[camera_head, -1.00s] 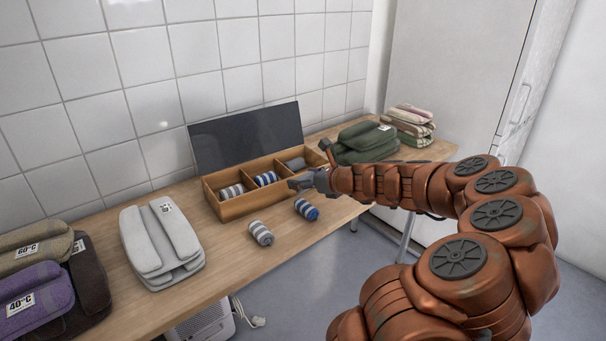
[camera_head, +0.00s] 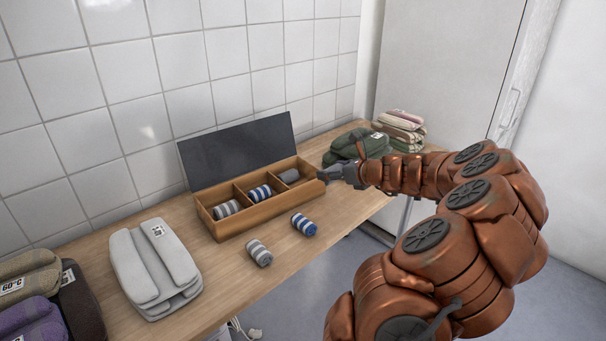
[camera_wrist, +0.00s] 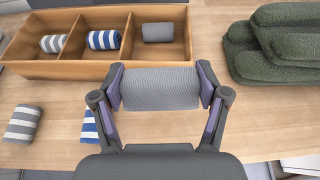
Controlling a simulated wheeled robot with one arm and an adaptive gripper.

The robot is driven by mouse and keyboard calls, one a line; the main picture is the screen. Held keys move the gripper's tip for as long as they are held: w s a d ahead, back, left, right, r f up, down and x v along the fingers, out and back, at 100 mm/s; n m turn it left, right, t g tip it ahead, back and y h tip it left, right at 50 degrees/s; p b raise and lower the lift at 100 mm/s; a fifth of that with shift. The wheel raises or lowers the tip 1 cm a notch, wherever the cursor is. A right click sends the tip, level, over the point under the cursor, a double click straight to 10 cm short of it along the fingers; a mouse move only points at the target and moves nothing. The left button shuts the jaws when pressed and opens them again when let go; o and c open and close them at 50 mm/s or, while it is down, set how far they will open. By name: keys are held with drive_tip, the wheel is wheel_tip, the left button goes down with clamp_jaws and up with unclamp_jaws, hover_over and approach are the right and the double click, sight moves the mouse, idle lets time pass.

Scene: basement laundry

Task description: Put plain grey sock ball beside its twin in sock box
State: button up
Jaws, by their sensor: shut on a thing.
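My gripper (camera_wrist: 160,88) is shut on a plain grey sock ball (camera_wrist: 160,89), held between its two fingers in front of the sock box. The sock box (camera_head: 262,219) is wooden with three compartments and a dark raised lid (camera_head: 236,150). Its right compartment holds the twin grey sock ball (camera_wrist: 157,33). In the head view the twin (camera_head: 289,175) lies toward the back of that compartment. In that view my gripper (camera_head: 331,174) is at the box's right end, and the held ball is hard to make out.
The left compartment holds a grey-striped ball (camera_head: 228,209), the middle a blue-striped one (camera_head: 259,193). A grey-striped ball (camera_head: 259,253) and a blue-striped ball (camera_head: 304,224) lie on the table in front. Green folded cloth (camera_wrist: 275,45) stands right of the box, a light grey stack (camera_head: 152,265) left.

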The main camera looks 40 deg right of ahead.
drive_tip(key=shift+a+b+x, duration=0.15)
drive_tip(key=shift+a+x, duration=0.05)
drive_tip(key=shift+x, duration=1.75)
drive_tip(key=shift+a+b+x, duration=0.2)
drive_tip(key=shift+a+x, duration=0.05)
drive_tip(key=shift+x, duration=1.7)
drive_tip(key=shift+a+b+x, duration=0.15)
drive_tip(key=shift+a+x, duration=0.05)
drive_tip(key=shift+x, duration=1.75)
drive_tip(key=shift+f, duration=0.7)
drive_tip(key=o, duration=1.2)
drive_tip(key=shift+c, duration=0.2)
drive_tip(key=shift+r, duration=0.6)
drive_tip(key=v, duration=1.2)
drive_tip(key=shift+p, duration=0.4)
